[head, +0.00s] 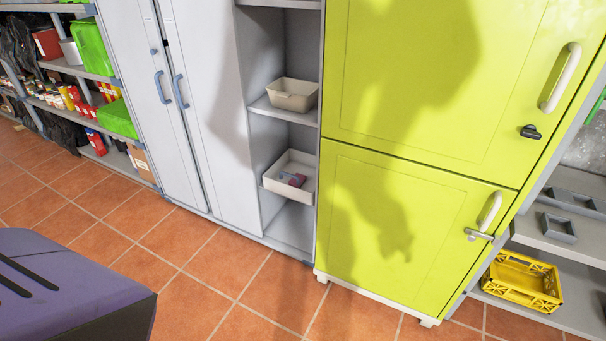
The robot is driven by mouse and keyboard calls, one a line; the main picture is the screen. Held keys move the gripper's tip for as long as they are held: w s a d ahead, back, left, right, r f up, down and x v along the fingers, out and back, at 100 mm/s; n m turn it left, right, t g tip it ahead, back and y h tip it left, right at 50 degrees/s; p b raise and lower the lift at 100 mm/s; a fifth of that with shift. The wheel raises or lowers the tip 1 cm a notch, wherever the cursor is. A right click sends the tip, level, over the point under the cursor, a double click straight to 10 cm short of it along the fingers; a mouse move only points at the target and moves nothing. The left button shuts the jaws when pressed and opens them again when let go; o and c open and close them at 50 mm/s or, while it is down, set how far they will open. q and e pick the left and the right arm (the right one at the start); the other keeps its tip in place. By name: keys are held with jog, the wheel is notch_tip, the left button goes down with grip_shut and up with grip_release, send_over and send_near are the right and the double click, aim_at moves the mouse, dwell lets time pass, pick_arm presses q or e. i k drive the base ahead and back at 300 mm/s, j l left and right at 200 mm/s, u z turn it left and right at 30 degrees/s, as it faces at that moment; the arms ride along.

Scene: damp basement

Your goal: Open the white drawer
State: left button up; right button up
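A white open-topped drawer (279,188) sits low in the narrow grey shelf column, between the grey locker doors and the lime-green cabinet. Its front stands out a little from the column, and I can see inside it. How far the drawer is pulled out is hard to tell. Neither of my grippers is in view. Only a dark arm-like shadow falls on the green cabinet.
A beige bin (292,94) stands on the shelf above the drawer. The lime-green cabinet (400,225) with a lever handle (480,235) is just right. Grey lockers (205,110) stand left. A yellow crate (522,281) is low at right. The tiled floor (190,255) in front is clear.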

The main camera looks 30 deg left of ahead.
aim_at(275, 179)
jog(key=i+j, duration=0.35)
jog(key=j, duration=0.15)
jog(key=i+j, duration=0.3)
jog(key=j, duration=0.2)
jog(key=i+j, duration=0.7)
jog(key=j, duration=0.25)
jog(key=k+u, duration=0.05)
